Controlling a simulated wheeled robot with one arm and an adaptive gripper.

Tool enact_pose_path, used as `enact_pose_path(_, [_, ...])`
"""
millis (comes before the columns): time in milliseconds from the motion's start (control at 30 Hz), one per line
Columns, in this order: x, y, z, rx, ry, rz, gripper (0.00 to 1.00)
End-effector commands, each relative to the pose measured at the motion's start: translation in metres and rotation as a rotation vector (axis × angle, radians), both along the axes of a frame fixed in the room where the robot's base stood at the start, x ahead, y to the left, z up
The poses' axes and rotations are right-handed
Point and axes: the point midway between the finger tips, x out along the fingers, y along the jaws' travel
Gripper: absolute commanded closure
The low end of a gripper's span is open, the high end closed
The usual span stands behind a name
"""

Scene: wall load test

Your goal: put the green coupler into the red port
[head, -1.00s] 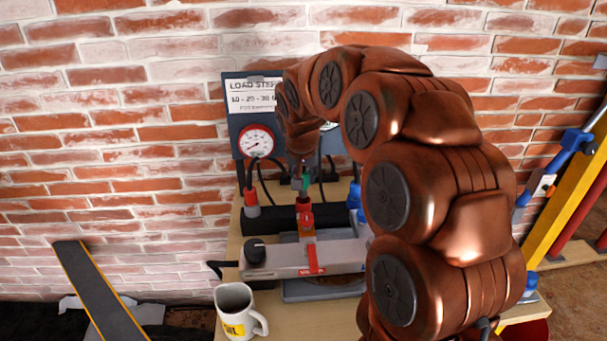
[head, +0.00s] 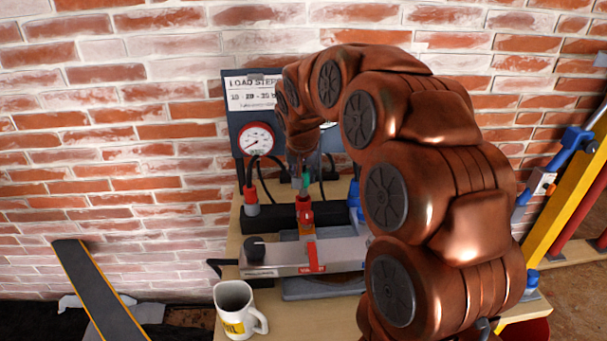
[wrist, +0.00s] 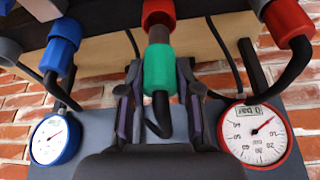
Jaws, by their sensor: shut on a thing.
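The green coupler (wrist: 160,68) is between the two fingers of my gripper (wrist: 158,80) in the wrist view, with a dark hose on its rear end. Its grey metal nose points at the red port (wrist: 158,12) and meets the port's edge in the picture. I cannot tell whether the nose is inside the port or only lined up with it. In the head view the green coupler (head: 305,186) shows small, just above the red port (head: 304,206). My gripper (head: 298,168) is above it, partly hidden by my arm.
A red-ended hose plug (wrist: 288,20) and a blue one (wrist: 62,45) sit at either side. Two gauges, red-rimmed (wrist: 256,134) and blue-rimmed (wrist: 54,138), are on the panel. A red lever (head: 313,256) lies on the manifold's front; a mug (head: 232,312) stands at the bench's front left.

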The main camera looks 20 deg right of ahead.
Motion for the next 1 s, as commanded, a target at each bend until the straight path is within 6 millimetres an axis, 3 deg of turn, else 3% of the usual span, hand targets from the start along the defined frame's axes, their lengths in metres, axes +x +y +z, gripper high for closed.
enact_pose_path(1000, [0.001, 0.0, -0.011, 0.001, -0.001, -0.001, 1.0])
